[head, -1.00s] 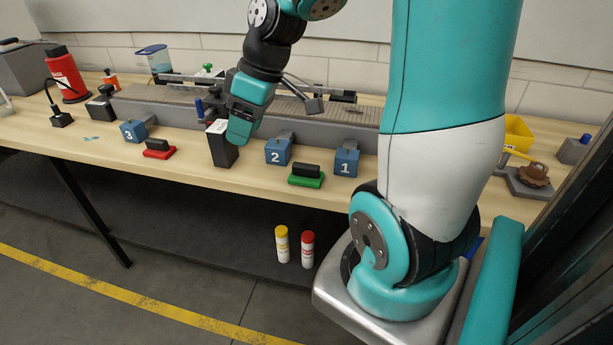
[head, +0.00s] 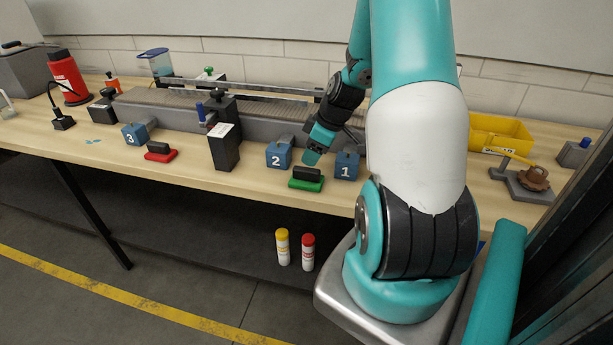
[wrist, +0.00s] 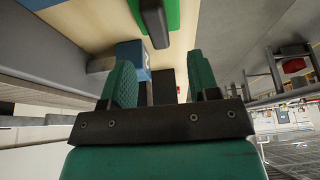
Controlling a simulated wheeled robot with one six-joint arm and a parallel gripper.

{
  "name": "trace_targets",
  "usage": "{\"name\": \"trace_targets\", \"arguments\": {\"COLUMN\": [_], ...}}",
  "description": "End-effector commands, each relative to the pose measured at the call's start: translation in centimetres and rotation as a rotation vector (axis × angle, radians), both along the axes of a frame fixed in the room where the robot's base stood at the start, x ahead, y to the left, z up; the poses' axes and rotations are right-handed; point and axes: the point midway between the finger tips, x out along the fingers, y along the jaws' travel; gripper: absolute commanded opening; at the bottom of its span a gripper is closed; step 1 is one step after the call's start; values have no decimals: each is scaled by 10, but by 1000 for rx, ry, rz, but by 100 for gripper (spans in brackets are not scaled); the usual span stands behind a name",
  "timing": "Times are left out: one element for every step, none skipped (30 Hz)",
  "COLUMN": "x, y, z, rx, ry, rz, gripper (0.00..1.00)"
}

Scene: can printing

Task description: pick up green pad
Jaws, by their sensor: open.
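The green pad (head: 306,184) with its black handle (head: 307,174) lies on the table's front part, before the blue blocks marked 2 and 1. My gripper (head: 312,157) is just above and behind the pad in the head view, apart from it. In the wrist view the green pad (wrist: 178,14) and its black handle (wrist: 154,22) show at the top, beyond the fingertips. The two teal fingers of my gripper (wrist: 160,78) stand apart there with nothing held between them.
Blue block 2 (head: 278,155) and blue block 1 (head: 346,166) stand close to the pad. A tall black box (head: 223,150) stands to the left, and a red pad (head: 160,155) lies farther left. The table front (head: 255,185) between is clear.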

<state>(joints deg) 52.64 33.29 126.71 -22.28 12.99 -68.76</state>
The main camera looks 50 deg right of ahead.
Motion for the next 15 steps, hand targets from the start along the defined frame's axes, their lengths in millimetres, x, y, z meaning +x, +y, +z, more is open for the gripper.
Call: {"name": "trace_targets", "arguments": {"x": [2, 4, 5, 5, 6, 6, 6, 7, 7, 7, 7, 8, 9, 9, 12], "y": [1, 1, 2, 2, 2, 2, 3, 3, 3, 3, 4, 3, 3, 3, 4], "z": [-5, -8, -11, -13, -14, -16, -17, -20, -24, -27, -32, -37, -41, -45, -51], "rx": [2, 2, 1, 0, 0, 0, 0, 1, 2, 3, 5, 4, 4, 3, 3], "ry": [1, 1, 0, 0, -1, -1, 0, 0, 1, 1, 3, 3, 3, 2, 1], "rz": [1, 1, 1, 1, 1, 0, 0, 0, 0, -1, 0, -1, 0, -1, 1], "gripper": [55, 55, 55, 55, 55, 55, 55, 55, 55, 55, 55, 55, 55, 55, 55]}}
